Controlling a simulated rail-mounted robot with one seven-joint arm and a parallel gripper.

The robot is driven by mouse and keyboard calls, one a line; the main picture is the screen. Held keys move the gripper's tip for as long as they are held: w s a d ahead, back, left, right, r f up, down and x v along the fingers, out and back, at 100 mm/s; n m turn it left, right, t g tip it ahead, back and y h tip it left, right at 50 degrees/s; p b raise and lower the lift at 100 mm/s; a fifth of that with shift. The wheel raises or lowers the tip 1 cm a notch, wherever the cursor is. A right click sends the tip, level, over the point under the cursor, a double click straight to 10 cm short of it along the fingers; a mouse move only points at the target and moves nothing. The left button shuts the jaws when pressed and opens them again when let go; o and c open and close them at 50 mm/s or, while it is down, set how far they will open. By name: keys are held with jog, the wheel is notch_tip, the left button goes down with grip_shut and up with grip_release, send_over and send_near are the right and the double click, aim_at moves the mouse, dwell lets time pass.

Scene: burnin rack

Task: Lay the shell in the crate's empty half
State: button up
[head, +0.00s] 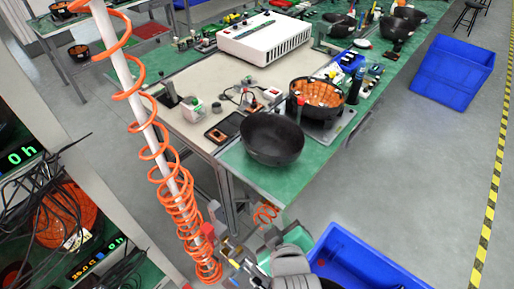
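A black, bowl-shaped shell (272,138) sits open side up on the front corner of the green-topped bench. A second bowl (318,95), with an orange, populated inside, sits in a fixture just behind it. A blue crate (352,252) is low at the bottom, cut off by the picture edge; its inside is mostly hidden, so I cannot tell its halves apart. A dark piece shows at its lower left edge. A grey rounded part of my arm overlaps the crate's left side. My gripper (245,262) seems to be among the grey metal parts there; its fingers are not clear.
Another blue crate (452,72) stands on the floor at right. A white box unit (264,38) and small devices crowd the bench. An orange coiled hose (160,130) on a white pole crosses the left. Cables and lit displays fill the lower left.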

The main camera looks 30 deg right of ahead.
jog(key=w+a+r+t, duration=0.2)
jog(key=a+r, duration=0.1)
jog(key=r, duration=0.4)
jog(key=w+a+r+m+t, duration=0.1)
jog(key=w+a+r+t, duration=0.1)
jog(key=r, duration=0.4)
jog(key=w+a+r+t, duration=0.2)
jog(key=a+r, duration=0.1)
jog(key=r, duration=0.4)
jog(key=s+a+r+t+y, duration=0.1)
jog(key=s+a+r+t, duration=0.1)
jog(key=r, duration=0.6)
jog(key=s+a+r+m+t+y, duration=0.1)
jog(key=s+a+r+t+y, duration=0.1)
jog(key=a+r, duration=0.4)
jog(key=s+a+r+t+y, duration=0.1)
jog(key=s+a+r+t, duration=0.3)
jog(key=r, duration=0.7)
jog(key=shift+a+r+m+t+y, duration=0.15)
jog(key=shift+m+t+y, duration=0.15)
jog(key=shift+m+y, duration=0.1)
